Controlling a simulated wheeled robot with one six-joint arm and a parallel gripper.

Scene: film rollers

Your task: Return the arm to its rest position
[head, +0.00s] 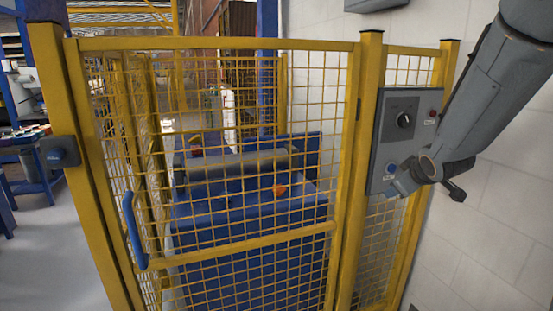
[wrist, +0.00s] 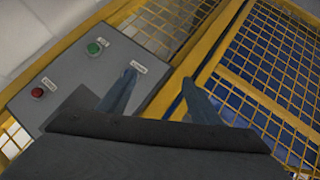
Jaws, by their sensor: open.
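My arm comes in from the upper right in the head view, and my gripper (head: 398,184) is at its lower end, in front of the lower part of the grey control panel (head: 391,142). In the wrist view my gripper (wrist: 158,98) shows two separated fingers with nothing between them. The panel (wrist: 60,90) lies behind the left finger there. It carries a red button (wrist: 37,92), a green button (wrist: 94,48) and a blue button (wrist: 130,72). In the head view a dark rotary knob (head: 404,119) is on the panel. I cannot tell whether a finger touches the panel.
A yellow mesh gate (head: 200,43) with a blue handle (head: 133,230) stands left of the panel and looks closed. Behind it is a blue machine (head: 250,225) with a grey roller (head: 235,167). A white block wall (head: 500,215) is on the right. Open floor (head: 45,260) lies at left.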

